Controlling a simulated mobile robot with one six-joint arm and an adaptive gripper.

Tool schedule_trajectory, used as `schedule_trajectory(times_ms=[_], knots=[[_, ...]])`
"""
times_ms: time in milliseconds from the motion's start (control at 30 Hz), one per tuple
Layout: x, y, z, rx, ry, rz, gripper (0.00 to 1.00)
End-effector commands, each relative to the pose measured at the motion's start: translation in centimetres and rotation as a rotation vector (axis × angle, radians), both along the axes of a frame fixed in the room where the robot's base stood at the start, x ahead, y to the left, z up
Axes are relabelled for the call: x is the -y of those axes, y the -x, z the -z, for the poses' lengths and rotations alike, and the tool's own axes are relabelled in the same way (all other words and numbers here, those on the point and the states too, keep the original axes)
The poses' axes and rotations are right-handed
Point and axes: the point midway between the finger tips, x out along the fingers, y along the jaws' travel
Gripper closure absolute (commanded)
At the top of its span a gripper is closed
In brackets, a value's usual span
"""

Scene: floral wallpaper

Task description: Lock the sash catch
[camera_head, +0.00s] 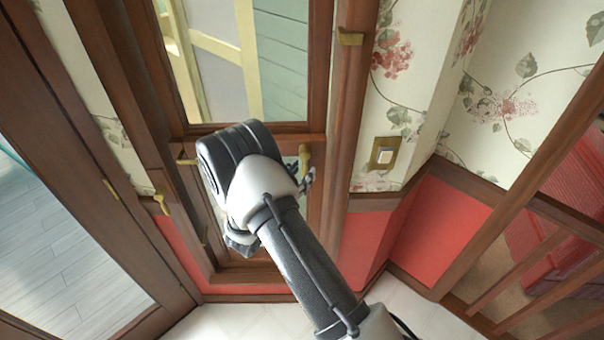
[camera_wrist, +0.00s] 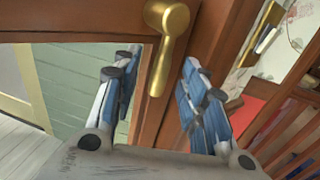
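The sash catch looks to be the brass lever handle (camera_wrist: 168,35) on the brown wooden frame of the window or door. In the wrist view its round base is at the top and its lever points down. It also shows in the head view (camera_head: 304,158), just right of my wrist. My gripper (camera_wrist: 160,65) is open, with one blue-grey finger on each side of the lever's lower end in the picture. No contact shows, and I cannot tell the depth gap. In the head view my wrist hides most of the gripper; only parts of the fingers show.
A light switch with a brass plate (camera_head: 383,153) is on the floral wall at right. A wooden railing (camera_head: 530,280) stands at lower right. Pale floor (camera_head: 235,318) lies below.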

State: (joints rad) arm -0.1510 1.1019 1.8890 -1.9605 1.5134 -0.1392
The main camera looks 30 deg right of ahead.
Motion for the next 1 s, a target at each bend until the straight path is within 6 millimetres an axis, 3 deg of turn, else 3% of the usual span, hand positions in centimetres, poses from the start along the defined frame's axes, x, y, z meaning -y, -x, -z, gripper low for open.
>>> schedule_trajectory(times_ms=[433, 1000], knots=[[0.94, -0.55, -0.01, 0.0, 0.0, 0.0, 0.61], [0.92, -0.53, 0.0, 0.0, 0.0, 0.0, 0.99]])
